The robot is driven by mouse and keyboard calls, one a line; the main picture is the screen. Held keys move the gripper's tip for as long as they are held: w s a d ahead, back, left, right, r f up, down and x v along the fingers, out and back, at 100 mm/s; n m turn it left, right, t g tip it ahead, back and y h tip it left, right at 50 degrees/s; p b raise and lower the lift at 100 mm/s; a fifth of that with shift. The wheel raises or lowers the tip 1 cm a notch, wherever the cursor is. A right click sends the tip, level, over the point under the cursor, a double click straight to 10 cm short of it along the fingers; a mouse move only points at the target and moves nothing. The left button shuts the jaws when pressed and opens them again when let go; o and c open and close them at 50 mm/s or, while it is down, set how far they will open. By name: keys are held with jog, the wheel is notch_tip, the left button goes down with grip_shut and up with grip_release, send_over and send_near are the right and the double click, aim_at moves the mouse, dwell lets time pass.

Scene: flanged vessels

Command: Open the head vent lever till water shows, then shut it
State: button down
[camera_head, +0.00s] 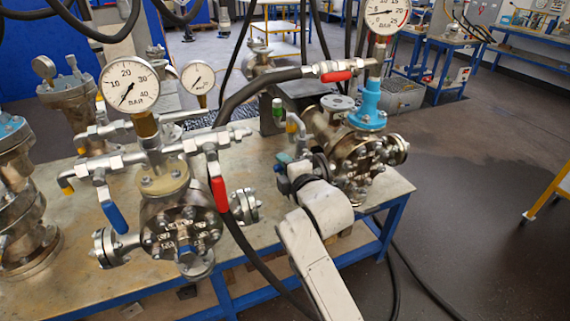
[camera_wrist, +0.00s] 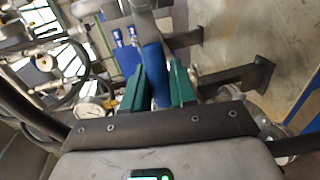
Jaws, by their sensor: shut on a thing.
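My gripper (camera_head: 288,168) is at the left side of the right-hand flanged vessel (camera_head: 358,155), low near its body. In the wrist view its green fingers (camera_wrist: 158,88) are shut on a blue lever (camera_wrist: 154,68), which stands between them. The lever's far end runs up to a grey metal fitting. In the head view my wrist and gripper largely hide the held lever. I cannot make out any water coming from the vent outlet.
The left vessel (camera_head: 180,215) carries a large gauge (camera_head: 129,87), a blue lever (camera_head: 112,212) and a red lever (camera_head: 219,195). A black hose (camera_head: 245,92) arches to a valve with a red lever (camera_head: 337,76). The bench (camera_head: 265,238) is crowded; floor at right is open, partly dark.

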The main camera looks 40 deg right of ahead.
jog(key=shift+f, duration=0.2)
jog(key=c, duration=1.1)
grip_release()
jog(key=shift+o, duration=0.2)
jog(key=shift+r, duration=0.1)
jog(key=v, duration=1)
jog(key=shift+s+b, duration=0.4)
jog(key=shift+a, duration=0.15)
